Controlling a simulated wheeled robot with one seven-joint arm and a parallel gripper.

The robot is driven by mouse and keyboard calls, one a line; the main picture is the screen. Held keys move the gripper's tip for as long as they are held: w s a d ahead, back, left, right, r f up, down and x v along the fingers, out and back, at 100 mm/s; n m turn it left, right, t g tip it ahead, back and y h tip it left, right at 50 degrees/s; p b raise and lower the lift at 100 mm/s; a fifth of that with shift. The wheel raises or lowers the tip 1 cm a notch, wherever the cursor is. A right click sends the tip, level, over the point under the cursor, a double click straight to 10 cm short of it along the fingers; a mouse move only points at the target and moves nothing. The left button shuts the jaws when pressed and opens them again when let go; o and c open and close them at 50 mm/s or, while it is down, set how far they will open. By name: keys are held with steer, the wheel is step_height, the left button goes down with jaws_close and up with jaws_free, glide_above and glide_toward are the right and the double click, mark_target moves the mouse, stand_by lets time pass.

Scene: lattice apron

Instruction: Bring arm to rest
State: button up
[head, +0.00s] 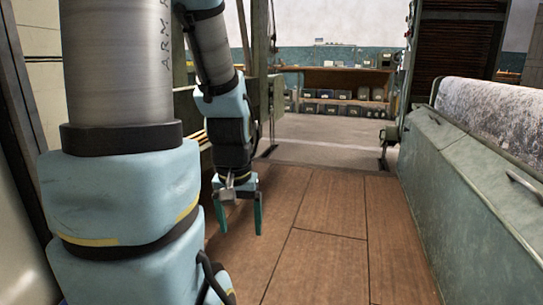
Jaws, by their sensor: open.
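My gripper (240,213) hangs at the end of my arm in the head view, left of the middle, with its teal fingers pointing down. The fingers are apart with nothing between them. It is in the air over the brown floor (318,215), touching nothing that I can see. My arm's light blue and grey links fill the left side of the view and hide what lies behind them.
A long green machine (460,190) with a speckled roller (490,108) runs along the right side. A wooden shelf (340,78) with several dark bins stands at the back. A green frame (262,85) rises behind my arm. The floor in the middle is clear.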

step_height(320, 180, up, 33)
steer(key=p, duration=3.1)
steer(key=shift+p, duration=0.35)
steer(key=shift+w, duration=0.1)
steer(key=shift+c, duration=0.4)
